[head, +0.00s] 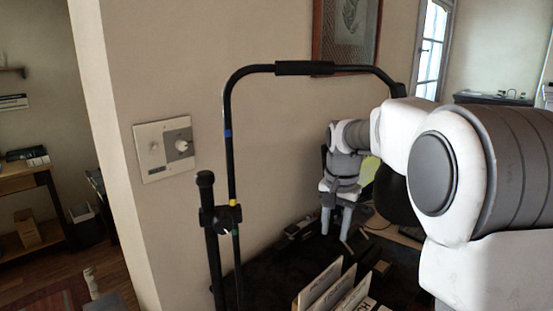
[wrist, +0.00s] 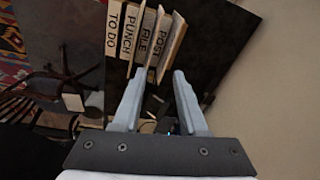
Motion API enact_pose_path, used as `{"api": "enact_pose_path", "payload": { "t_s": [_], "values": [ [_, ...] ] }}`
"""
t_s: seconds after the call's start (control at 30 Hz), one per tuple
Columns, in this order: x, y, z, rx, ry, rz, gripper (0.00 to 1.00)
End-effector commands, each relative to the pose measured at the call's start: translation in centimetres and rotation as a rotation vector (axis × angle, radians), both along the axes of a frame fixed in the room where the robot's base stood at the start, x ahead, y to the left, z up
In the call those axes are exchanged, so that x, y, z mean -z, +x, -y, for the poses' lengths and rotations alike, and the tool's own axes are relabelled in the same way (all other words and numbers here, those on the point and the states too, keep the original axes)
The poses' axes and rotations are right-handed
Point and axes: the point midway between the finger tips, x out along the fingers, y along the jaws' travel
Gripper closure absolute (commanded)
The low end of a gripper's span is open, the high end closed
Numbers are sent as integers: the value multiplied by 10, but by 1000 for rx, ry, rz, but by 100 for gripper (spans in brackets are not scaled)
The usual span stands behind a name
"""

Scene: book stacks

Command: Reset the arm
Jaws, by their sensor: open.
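My gripper (head: 337,222) hangs at the end of my bent white and grey arm, pointing down over a dark surface in the head view. In the wrist view my gripper (wrist: 158,105) has its two grey fingers apart with nothing held between them. Labelled upright files (wrist: 140,35) reading TO DO, PUNCH, FILE and POST stand beyond the fingertips. The tops of these files (head: 340,290) also show at the bottom of the head view, in front of my gripper and apart from it.
A black tubular frame (head: 229,130) stands left of my arm, near a wall with a switch panel (head: 164,149). A framed picture (head: 347,35) hangs behind. The dark surface (wrist: 225,30) carries small dark items near my gripper. A wooden desk (head: 30,181) stands far left.

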Motion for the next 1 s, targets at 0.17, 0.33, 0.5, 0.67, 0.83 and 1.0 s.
{"api": "enact_pose_path", "payload": {
  "t_s": [0.17,0.33,0.5,0.67,0.83,1.0],
  "values": [
    [-29,-41,0,-81,-17,52,58],
    [-48,-80,0,-157,-34,99,58],
    [-59,-120,0,-233,-54,145,58],
    [-64,-158,1,-301,-74,189,58],
    [-62,-198,1,-375,-97,234,58],
    [-54,-235,2,-445,-123,280,58]
  ]
}}
